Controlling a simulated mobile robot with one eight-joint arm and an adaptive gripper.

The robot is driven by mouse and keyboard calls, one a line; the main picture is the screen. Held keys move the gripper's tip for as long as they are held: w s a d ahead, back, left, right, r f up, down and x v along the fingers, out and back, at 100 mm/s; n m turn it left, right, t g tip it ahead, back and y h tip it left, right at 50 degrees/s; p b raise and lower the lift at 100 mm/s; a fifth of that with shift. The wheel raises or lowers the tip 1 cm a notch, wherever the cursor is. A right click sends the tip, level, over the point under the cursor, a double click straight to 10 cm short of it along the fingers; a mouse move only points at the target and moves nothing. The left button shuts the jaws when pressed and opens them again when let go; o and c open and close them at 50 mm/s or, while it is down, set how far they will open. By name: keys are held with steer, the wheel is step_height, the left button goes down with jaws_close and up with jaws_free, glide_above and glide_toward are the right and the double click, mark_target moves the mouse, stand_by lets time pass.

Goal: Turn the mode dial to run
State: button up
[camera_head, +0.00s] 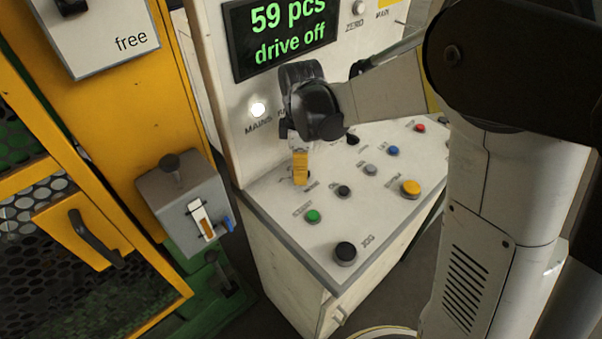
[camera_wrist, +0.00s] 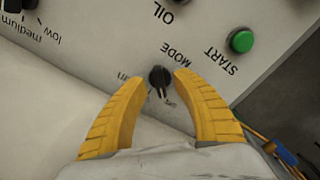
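The mode dial (camera_wrist: 160,79) is a small black knob on the light console top, with the label MODE beside it in the wrist view. A partly covered label ending in "un" lies to its left, and another small label to its right is hard to read. I cannot tell for certain which label the knob points at. My gripper (camera_wrist: 161,83) is open, with one yellow finger on each side of the dial; contact is not clear. In the head view my gripper (camera_head: 301,172) reaches down to the console, and the dial is hidden behind it.
The green START button (camera_head: 313,215) is close by, with the black JOG button (camera_head: 346,252) nearer the front edge. Several other buttons sit to the right. The display (camera_head: 280,32) reads "59 pcs drive off". The MAINS lamp (camera_head: 258,110) is lit. A yellow guard (camera_head: 110,130) stands left.

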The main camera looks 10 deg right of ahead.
steer(key=shift+f, duration=0.15)
jaws_close()
steer(key=shift+m, duration=0.4)
steer(key=m, duration=0.3)
steer(key=shift+m+p, duration=0.3)
steer(key=shift+m, duration=0.1)
steer(key=m, duration=0.4)
steer(key=shift+m, duration=0.3)
steer(key=m, duration=0.4)
steer(key=shift+p, duration=0.3)
steer(key=m, duration=0.4)
steer(key=shift+m, duration=0.3)
